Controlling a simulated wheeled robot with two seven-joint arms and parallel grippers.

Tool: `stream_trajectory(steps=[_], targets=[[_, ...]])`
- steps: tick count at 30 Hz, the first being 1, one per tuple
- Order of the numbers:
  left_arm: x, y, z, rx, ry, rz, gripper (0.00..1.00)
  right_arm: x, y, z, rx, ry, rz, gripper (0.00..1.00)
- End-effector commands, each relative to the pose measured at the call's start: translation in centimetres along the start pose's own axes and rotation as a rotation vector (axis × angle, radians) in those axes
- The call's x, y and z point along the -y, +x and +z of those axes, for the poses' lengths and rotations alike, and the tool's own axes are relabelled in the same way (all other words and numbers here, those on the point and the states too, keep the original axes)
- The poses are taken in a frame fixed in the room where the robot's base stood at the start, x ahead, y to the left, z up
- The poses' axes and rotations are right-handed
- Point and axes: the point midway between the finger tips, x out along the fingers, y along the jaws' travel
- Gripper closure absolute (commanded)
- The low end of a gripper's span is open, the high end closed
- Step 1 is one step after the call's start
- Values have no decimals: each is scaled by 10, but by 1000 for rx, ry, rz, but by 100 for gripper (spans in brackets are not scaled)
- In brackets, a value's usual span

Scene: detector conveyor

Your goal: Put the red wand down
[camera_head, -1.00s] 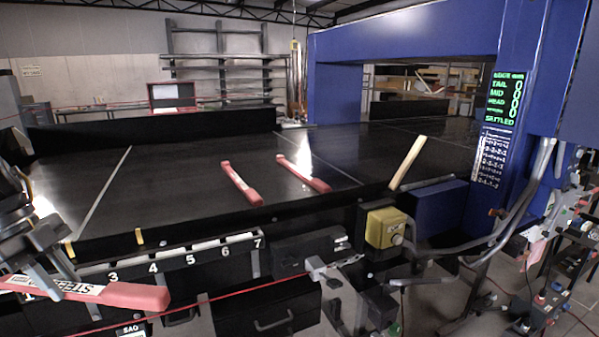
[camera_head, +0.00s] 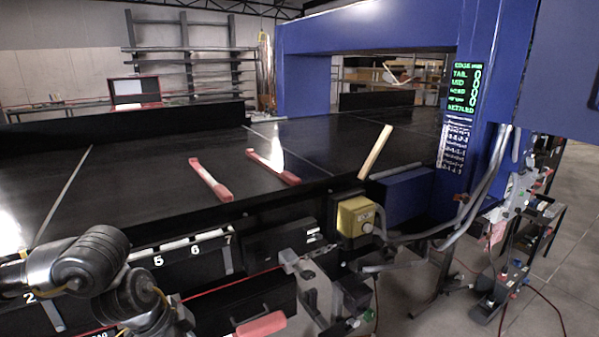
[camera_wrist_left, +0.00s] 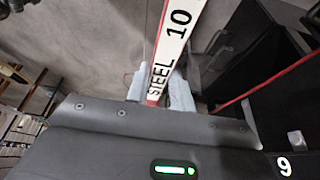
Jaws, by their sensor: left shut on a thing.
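The red wand in my left gripper (camera_wrist_left: 158,92) has a white label reading "STEEL 10" (camera_wrist_left: 170,50). In the left wrist view the pale fingers are shut around it and it runs up out of the picture. In the head view only a red end (camera_head: 261,325) of it shows at the bottom edge, in front of the conveyor; my left arm comes in at lower left and the fingers are not clear there. Two other red bars (camera_head: 211,180) (camera_head: 273,167) lie apart on the black belt. My right gripper is not in view.
The black conveyor (camera_head: 110,190) has a front rail with numbered slots (camera_head: 178,251). A blue detector arch (camera_head: 375,38) spans the belt at the right.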

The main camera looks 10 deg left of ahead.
Motion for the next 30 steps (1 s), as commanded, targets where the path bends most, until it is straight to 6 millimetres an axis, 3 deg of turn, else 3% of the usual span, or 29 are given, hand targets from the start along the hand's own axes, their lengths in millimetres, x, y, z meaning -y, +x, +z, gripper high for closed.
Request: stream_trajectory(steps=[1, 3, 10, 17, 24, 30], targets=[[-3, 1, -18, -3, 13, -2, 100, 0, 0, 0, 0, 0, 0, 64], [-8, 3, -34, -3, 15, 0, 100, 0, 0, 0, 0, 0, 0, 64], [-13, 4, -58, -1, 14, 7, 100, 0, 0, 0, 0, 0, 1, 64], [-14, 10, -59, 3, -13, -2, 100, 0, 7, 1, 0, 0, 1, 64], [-16, 43, -46, 12, -254, -105, 100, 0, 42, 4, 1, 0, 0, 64], [-14, 51, -41, 0, -390, -159, 100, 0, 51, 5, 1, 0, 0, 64]])
